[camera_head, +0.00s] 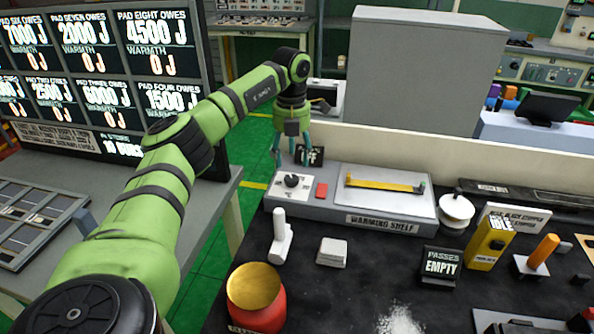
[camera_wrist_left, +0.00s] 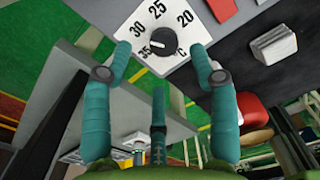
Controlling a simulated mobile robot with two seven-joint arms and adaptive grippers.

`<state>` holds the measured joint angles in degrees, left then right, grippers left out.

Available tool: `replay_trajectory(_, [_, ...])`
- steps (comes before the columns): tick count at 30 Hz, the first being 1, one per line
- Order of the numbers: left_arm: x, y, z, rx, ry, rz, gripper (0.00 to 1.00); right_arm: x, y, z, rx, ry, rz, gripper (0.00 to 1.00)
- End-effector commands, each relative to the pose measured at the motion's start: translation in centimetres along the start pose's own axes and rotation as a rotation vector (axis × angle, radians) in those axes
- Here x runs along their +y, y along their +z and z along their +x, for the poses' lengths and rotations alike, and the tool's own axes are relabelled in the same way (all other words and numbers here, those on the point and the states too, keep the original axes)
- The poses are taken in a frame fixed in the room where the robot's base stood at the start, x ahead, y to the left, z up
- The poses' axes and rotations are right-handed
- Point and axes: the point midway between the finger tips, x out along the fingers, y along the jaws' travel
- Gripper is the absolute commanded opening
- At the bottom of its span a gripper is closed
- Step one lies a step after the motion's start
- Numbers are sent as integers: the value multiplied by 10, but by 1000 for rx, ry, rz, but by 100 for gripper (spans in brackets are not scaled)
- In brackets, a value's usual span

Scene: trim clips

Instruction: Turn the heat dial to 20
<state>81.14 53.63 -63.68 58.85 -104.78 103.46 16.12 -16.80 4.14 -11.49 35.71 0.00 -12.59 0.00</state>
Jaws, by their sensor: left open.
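The heat dial (camera_head: 291,181) is a black knob on a white plate at the left end of the grey warming shelf (camera_head: 335,213).
A red block (camera_head: 321,190) sits right of the dial, and a yellow bar (camera_head: 380,184) lies further right on the shelf. A small dark sign (camera_head: 310,155) stands close behind the dial. A white handled tool (camera_head: 280,238) and a red pot (camera_head: 257,300) stand in front.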

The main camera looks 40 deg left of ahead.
Motion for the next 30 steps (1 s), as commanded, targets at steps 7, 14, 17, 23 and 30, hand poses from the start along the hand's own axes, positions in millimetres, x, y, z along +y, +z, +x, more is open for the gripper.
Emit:
replay_trajectory(7, [1,-1,32,5,1,-1,59,6,15,-11,-24,7,-3,40])
replay_trajectory(14, [0,-1,60,2,0,0,59,8,17,-17,-29,10,-4,40])
replay_trajectory(17, [0,-1,66,1,-1,0,59,9,12,-18,-22,11,-4,40])
replay_trajectory(23, [0,0,69,0,-1,1,59,9,4,-17,-7,11,-3,40])
replay_trajectory(30, [0,0,68,0,-1,0,3,3,3,-17,-6,3,0,40])
